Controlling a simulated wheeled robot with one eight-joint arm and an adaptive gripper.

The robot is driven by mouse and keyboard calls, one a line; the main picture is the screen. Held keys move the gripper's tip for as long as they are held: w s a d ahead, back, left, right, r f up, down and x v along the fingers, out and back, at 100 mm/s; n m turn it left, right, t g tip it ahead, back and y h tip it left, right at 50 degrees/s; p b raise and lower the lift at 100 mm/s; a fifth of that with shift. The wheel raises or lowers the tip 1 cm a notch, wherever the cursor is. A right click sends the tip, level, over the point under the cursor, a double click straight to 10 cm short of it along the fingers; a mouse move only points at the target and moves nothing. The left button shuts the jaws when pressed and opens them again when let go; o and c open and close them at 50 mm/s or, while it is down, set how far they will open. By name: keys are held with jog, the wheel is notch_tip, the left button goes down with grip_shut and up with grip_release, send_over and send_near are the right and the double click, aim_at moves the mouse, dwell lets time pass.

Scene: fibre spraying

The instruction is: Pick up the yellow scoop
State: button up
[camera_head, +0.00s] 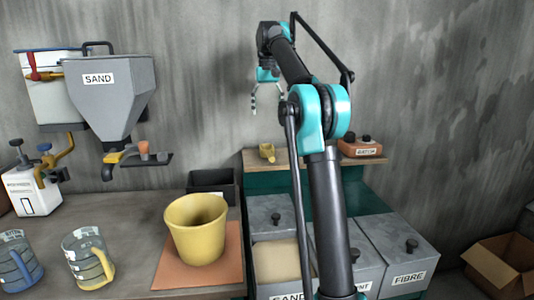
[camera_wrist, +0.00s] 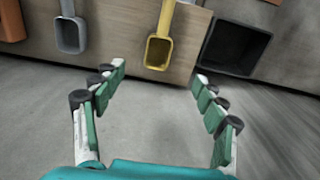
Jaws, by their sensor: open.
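The yellow scoop (camera_head: 267,152) lies on the wooden shelf (camera_head: 252,161) against the back wall. In the wrist view the yellow scoop (camera_wrist: 159,48) is at the top centre, its bowl towards me and its handle running off the top edge. My gripper (camera_head: 267,112) is open and empty, above the scoop in the head view. In the wrist view my gripper (camera_wrist: 159,72) has its fingers spread wide, with the scoop bowl just beyond and between the tips, apart from them.
A grey scoop (camera_wrist: 69,33) lies left of the yellow one in the wrist view. A black open bin (camera_wrist: 237,70) is at the right. An orange box (camera_head: 360,149) sits on the shelf's right end. Lidded grey bins stand below; a yellow bucket (camera_head: 196,232) stands on the bench.

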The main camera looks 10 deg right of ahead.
notch_tip(320, 180, down, 11)
jog(key=shift+s+r, duration=0.1)
jog(key=shift+r, duration=0.05)
jog(key=shift+s+f, duration=0.15)
jog(key=shift+f, duration=1.3)
jog(key=shift+s+f, duration=0.15)
jog(key=shift+f, duration=1.3)
jog(key=c, duration=1.3)
jog(key=shift+r, duration=0.1)
notch_tip(320, 180, up, 20)
